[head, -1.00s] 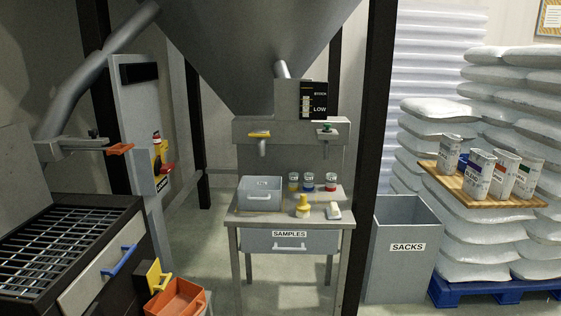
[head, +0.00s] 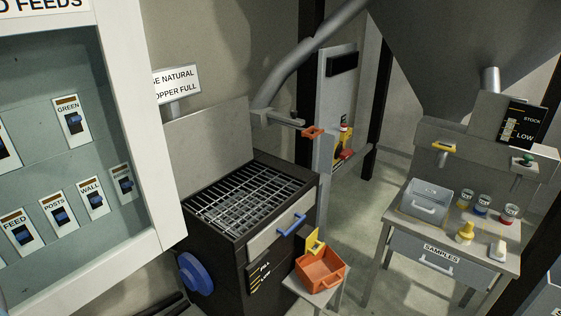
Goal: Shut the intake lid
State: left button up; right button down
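The intake is a dark box with a metal grate (head: 248,197) across its open top. A flat grey panel (head: 205,143) stands raised along the grate's back edge; it looks like the intake lid, standing open. The front of the box has a light grey panel with a blue handle (head: 291,225). A blue handwheel (head: 194,274) is on the box's left side. Neither of my grippers is in view.
A cabinet with a white frame (head: 150,120) fills the left. An orange bin (head: 320,269) sits on a small stand at the box's front right corner. A samples table (head: 420,245) stands at right, with open floor (head: 350,225) between.

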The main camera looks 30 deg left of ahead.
aim_at(205, 146)
jog(key=u, duration=1.4)
jog(key=i+l+z, duration=0.25)
jog(key=i+z, duration=0.3)
